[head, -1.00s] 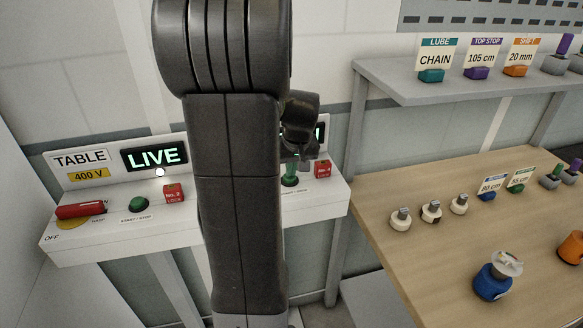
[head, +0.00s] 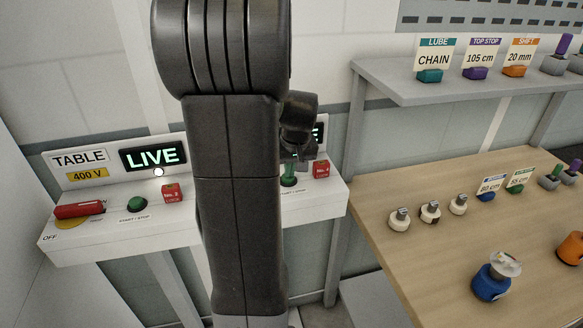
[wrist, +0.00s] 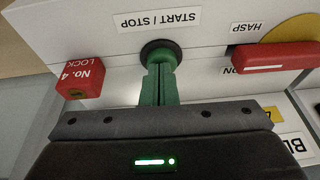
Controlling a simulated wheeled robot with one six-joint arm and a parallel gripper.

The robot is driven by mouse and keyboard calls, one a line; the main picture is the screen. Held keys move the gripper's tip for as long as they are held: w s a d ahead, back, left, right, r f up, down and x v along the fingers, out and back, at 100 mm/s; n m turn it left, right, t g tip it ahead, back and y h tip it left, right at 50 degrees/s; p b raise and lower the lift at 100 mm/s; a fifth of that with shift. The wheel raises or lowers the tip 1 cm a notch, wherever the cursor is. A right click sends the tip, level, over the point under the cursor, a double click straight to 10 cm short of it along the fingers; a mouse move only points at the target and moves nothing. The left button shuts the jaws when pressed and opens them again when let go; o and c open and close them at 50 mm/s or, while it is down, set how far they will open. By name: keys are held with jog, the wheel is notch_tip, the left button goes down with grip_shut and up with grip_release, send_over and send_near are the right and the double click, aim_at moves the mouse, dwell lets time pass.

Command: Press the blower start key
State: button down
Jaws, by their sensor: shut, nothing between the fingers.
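The blower start key is a round green button in a dark ring, under an upside-down START / STOP label in the wrist view (wrist: 158,50). In the head view the key (head: 289,182) is on the white panel, right of my arm. My gripper (wrist: 159,72) is shut, with its green fingers together and their tips at the key's face. They appear to touch it; how far it is pushed in cannot be told. In the head view my gripper (head: 289,168) shows just above the key. A sign with BL on it (wrist: 297,146) is partly cut off.
A red No. 4 lock (wrist: 80,76) and a red handle (wrist: 270,57) flank the key in the wrist view. The TABLE station's green button (head: 137,204) and lit LIVE display (head: 153,156) lie left of my arm. A wooden bench (head: 440,260) with several knobs stands right.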

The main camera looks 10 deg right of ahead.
jog(key=v, duration=1.2)
jog(key=shift+w+r+b, duration=0.2)
jog(key=shift+r+b, duration=0.05)
jog(key=shift+b, duration=0.1)
jog(key=shift+d+f, duration=0.1)
jog(key=shift+d, duration=0.05)
dwell(0.5)
send_over(293, 182)
notch_tip(293, 182, down, 8)
jog(key=shift+s+r+p, duration=0.15)
jog(key=shift+r+p, duration=0.05)
jog(key=shift+p, duration=0.2)
jog(key=shift+w+f+b, duration=0.15)
jog(key=shift+w+b, duration=0.05)
jog(key=shift+b, duration=0.6)
jog(key=v, duration=0.8)
jog(key=shift+r+b, duration=0.3)
jog(key=shift+r, duration=0.1)
jog(key=shift+f, duration=0.15)
